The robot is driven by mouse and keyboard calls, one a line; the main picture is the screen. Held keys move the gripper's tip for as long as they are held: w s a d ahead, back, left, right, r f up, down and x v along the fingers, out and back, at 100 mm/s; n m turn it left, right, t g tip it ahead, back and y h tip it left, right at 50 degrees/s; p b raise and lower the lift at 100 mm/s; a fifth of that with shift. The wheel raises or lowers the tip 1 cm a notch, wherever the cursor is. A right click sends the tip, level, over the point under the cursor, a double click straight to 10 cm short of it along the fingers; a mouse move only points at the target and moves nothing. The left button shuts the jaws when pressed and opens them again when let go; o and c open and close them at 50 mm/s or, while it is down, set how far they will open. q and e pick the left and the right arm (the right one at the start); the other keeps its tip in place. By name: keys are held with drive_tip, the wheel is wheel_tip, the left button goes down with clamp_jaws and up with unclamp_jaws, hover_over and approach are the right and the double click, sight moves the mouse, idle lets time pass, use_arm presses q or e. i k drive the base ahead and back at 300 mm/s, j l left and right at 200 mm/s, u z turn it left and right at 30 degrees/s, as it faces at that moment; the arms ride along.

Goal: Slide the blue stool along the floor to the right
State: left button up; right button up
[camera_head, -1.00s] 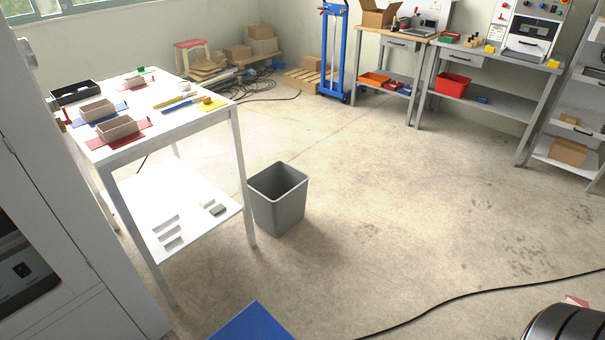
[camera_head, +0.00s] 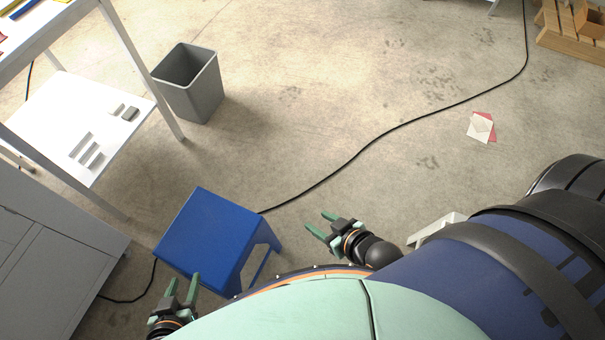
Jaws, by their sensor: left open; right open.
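The blue stool (camera_head: 207,232) stands upright on the floor at the lower left of the head view, close in front of my body. Its flat square top and the legs on its right side show; its other legs are hidden. My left gripper (camera_head: 181,288) is open and empty, just in front of the stool's near edge in the picture; I cannot tell whether it touches. My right gripper (camera_head: 319,223) is open and empty, to the right of the stool and apart from it, with its fingers pointing left.
A black cable (camera_head: 370,146) runs across the floor and passes by the stool. A grey bin (camera_head: 195,92) and a white table (camera_head: 80,95) stand beyond it. Papers (camera_head: 481,127) lie at right, with a wooden pallet (camera_head: 570,40) farther back.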

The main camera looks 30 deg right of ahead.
sight(213, 236)
drive_tip(key=z, duration=1.45)
drive_tip(key=k+j, duration=0.4)
drive_tip(key=k, duration=0.15)
